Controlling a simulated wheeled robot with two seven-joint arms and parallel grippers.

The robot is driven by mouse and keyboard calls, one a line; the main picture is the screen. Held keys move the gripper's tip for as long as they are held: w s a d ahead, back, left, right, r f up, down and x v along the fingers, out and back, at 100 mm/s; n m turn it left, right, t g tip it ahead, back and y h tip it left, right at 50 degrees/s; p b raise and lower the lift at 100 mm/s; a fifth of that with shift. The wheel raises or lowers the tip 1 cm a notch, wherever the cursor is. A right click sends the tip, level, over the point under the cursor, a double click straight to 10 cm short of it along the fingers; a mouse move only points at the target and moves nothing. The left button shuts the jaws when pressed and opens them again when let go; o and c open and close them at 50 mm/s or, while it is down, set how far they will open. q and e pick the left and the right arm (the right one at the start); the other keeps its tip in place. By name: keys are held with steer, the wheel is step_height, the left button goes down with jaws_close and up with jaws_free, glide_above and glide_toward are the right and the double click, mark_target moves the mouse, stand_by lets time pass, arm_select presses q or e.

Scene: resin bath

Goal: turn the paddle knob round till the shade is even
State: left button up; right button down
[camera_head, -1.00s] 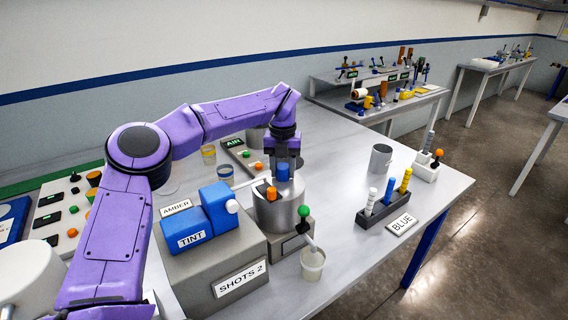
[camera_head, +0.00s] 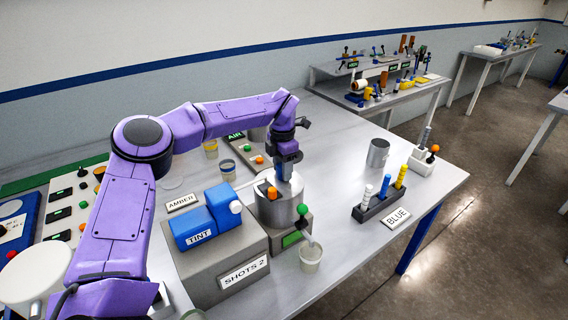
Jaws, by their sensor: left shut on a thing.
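The metal bath pot (camera_head: 279,214) stands on a grey base at the middle of the bench. My left gripper (camera_head: 286,168) comes down from above, shut on the knob. An orange piece (camera_head: 271,193) sits on the pot's top beside the knob. A panel (camera_head: 293,238) on the base's front shows green. The resin's shade inside cannot be seen. My right gripper is not in view.
A blue TINT box (camera_head: 197,229) on the SHOTS 2 block (camera_head: 227,262) stands left of the pot. A small cup (camera_head: 310,257) stands in front. A rack of coloured sticks (camera_head: 378,204), a BLUE label (camera_head: 397,218) and a metal mug (camera_head: 378,153) are to the right.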

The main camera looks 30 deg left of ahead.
arm_select(q)
steer(key=m, duration=0.2)
steer(key=shift+s+f+m, duration=0.2)
steer(key=shift+f+m, duration=0.1)
steer(key=shift+m+p, duration=0.3)
steer(key=shift+m, duration=1.2)
steer(key=o, duration=1.1)
steer(key=shift+a+r, duration=0.1)
steer(key=shift+c, duration=0.2)
steer(key=shift+a+r, duration=0.1)
steer(key=shift+r, duration=0.35)
step_height(320, 180, up, 10)
steer(key=shift+f+b, duration=0.1)
steer(key=shift+b, duration=1.15)
